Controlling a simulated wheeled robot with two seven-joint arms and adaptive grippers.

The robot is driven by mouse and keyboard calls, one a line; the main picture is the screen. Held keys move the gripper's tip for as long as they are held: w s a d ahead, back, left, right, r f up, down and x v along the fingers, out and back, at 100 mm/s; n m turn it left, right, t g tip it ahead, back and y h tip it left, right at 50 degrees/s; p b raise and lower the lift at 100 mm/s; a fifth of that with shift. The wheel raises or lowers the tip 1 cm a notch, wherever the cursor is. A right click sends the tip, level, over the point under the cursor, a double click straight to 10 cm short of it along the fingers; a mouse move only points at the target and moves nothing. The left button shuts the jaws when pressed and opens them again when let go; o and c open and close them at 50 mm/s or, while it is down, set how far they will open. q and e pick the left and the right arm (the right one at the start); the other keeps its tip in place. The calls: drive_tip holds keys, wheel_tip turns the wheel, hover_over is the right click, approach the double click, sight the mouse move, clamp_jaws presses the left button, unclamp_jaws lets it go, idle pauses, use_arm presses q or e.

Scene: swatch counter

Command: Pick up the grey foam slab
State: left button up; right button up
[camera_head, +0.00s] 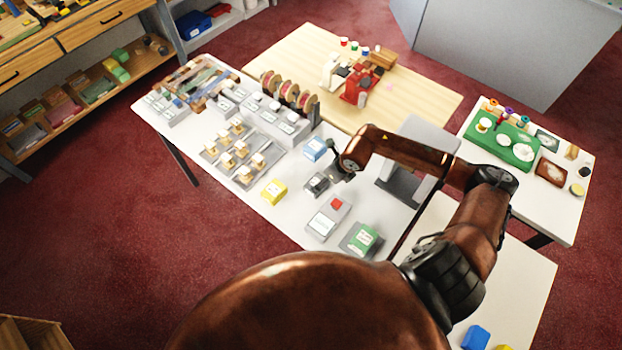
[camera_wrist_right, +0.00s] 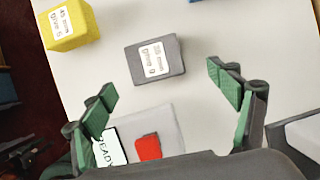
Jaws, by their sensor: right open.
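The grey foam slab (camera_head: 317,184) lies on the white table. In the right wrist view the slab (camera_wrist_right: 155,61) shows a white label on top and lies just ahead of the fingertips, in line with the gap between them. My right gripper (camera_wrist_right: 163,88) is open and empty, with green pads on its fingers. In the head view my right gripper (camera_head: 338,168) hangs beside the slab's upper right side, partly hidden by its own arm. No contact with the slab shows. My left gripper is not in view.
A yellow block (camera_head: 274,192) and a blue block (camera_head: 315,148) lie near the slab. A grey device with a red button (camera_head: 328,217) and a green block (camera_head: 364,238) on a dark pad are closer. Small trays (camera_head: 238,154) stand left.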

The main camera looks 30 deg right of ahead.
drive_tip(key=shift+w+a+f+b, duration=0.15)
drive_tip(key=shift+f+b, duration=0.2)
drive_tip(key=shift+f, duration=0.25)
drive_tip(key=shift+w+a+f+b, duration=0.25)
drive_tip(key=shift+w+f+b, duration=0.05)
drive_tip(key=shift+f, duration=0.15)
drive_tip(key=shift+w+a+f+b, duration=0.2)
drive_tip(key=shift+w+f+b, duration=0.1)
drive_tip(key=shift+f, duration=0.15)
drive_tip(key=b+x, duration=0.2)
drive_tip(key=x, duration=0.1)
drive_tip(key=shift+s+f, duration=0.1)
drive_tip(key=shift+f, duration=0.2)
drive_tip(key=shift+f+b, duration=0.2)
drive_tip(key=shift+b, duration=0.15)
drive_tip(key=shift+w+r, duration=0.1)
drive_tip(key=shift+w, duration=0.1)
drive_tip(key=c, duration=1.1)
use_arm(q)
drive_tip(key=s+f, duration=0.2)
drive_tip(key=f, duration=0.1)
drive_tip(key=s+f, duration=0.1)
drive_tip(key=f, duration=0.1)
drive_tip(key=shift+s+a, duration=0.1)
use_arm(e)
drive_tip(key=shift+c, duration=0.3)
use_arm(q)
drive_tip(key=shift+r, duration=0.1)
use_arm(e)
drive_tip(key=shift+r, duration=0.1)
